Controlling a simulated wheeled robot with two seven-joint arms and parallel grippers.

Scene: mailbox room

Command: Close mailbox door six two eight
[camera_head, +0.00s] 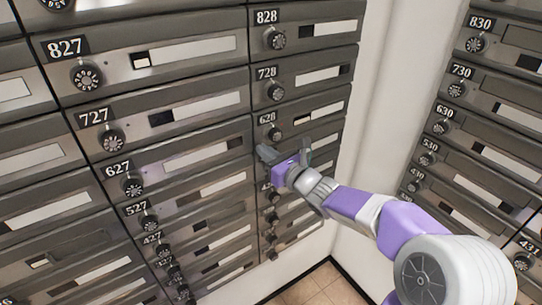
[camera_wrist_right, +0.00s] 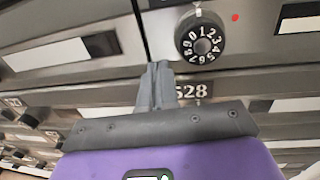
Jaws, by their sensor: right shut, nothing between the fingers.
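Mailbox door 628 (camera_head: 302,123) is in the narrow column of the head view, under door 728. Its number plate (camera_head: 267,118) and black dial (camera_head: 275,134) show at its left end. The door looks flush with its neighbours; a small gap cannot be ruled out. My right gripper (camera_head: 285,155) is shut and empty just below door 628, over the box beneath it. In the right wrist view, the shut fingers (camera_wrist_right: 157,78) are below and left of a dial (camera_wrist_right: 201,42) and partly cover a plate ending in 28 (camera_wrist_right: 193,91). Contact cannot be told. My left gripper is not in view.
Closed-looking doors 728 (camera_head: 318,73) and 828 (camera_head: 317,32) are above. The 27 column, with door 627 (camera_head: 195,166), is to the left. A white wall corner (camera_head: 367,110) separates these boxes from the right bank with door 630 (camera_head: 482,152). Tiled floor (camera_head: 318,284) shows below.

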